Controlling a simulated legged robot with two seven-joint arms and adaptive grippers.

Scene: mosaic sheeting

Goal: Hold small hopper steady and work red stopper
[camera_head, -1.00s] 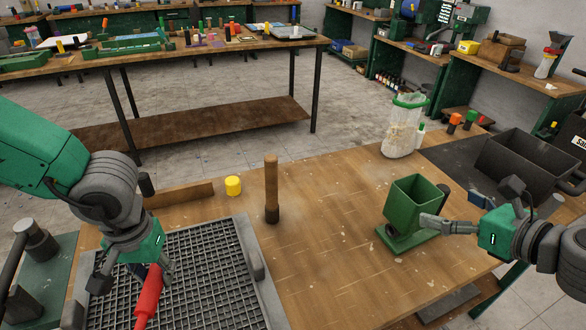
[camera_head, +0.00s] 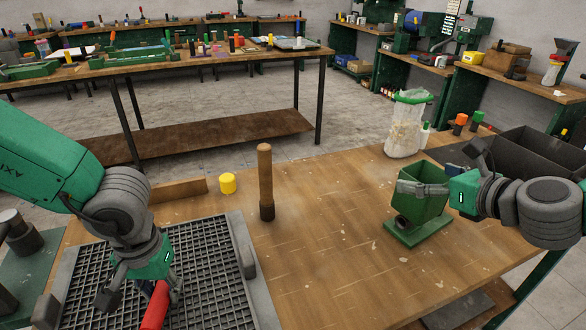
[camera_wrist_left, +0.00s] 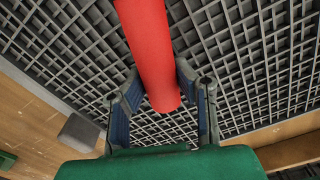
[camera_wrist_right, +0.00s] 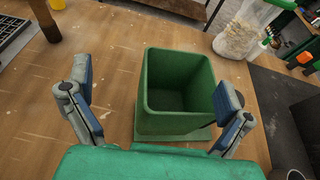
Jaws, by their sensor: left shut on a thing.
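A small green hopper (camera_head: 424,188) with an open square top stands on a green base on the wooden bench, towards the right. It also shows in the right wrist view (camera_wrist_right: 178,82). My right gripper (camera_wrist_right: 154,80) is open, with one finger on each side of the hopper's top; the right finger is close to the wall and the left one is clearly apart. Whether either touches is unclear. My left gripper (camera_wrist_left: 160,88) is shut on a red stopper (camera_wrist_left: 155,45), a long red cylinder, above the grey grid. Its lower end is cut off in the head view (camera_head: 153,308).
A framed grey grid (camera_head: 205,265) fills the bench's left front. A wooden-handled tool (camera_head: 265,180) stands upright mid-bench, near a yellow cylinder (camera_head: 228,183). Dark bins (camera_head: 540,152) lie to the right. The bench's middle front is clear.

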